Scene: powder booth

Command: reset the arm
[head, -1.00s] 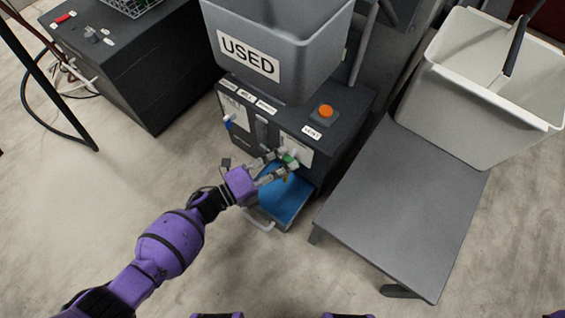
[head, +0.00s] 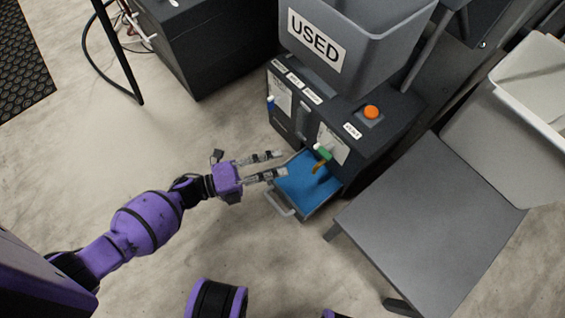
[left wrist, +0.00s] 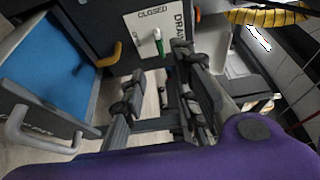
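My left gripper (head: 278,165) is open and empty in the head view, in front of the dark machine and just left of its blue-lined drawer. In the left wrist view its two fingers (left wrist: 160,95) are spread apart with nothing between them. A green-and-white valve handle (head: 322,151) on the machine's front stands beyond the fingertips, apart from them. It also shows in the left wrist view (left wrist: 158,43), on a plate marked DRAIN and CLOSED. My right gripper is not in view; a purple arm part of mine shows at the bottom.
A blue-lined drawer (head: 307,187) with a metal handle (head: 279,205) sticks out below the valve. A grey bin marked USED (head: 374,46) sits on the machine. A grey table (head: 430,215) stands at right with a pale bin (head: 508,150). The floor at left is open.

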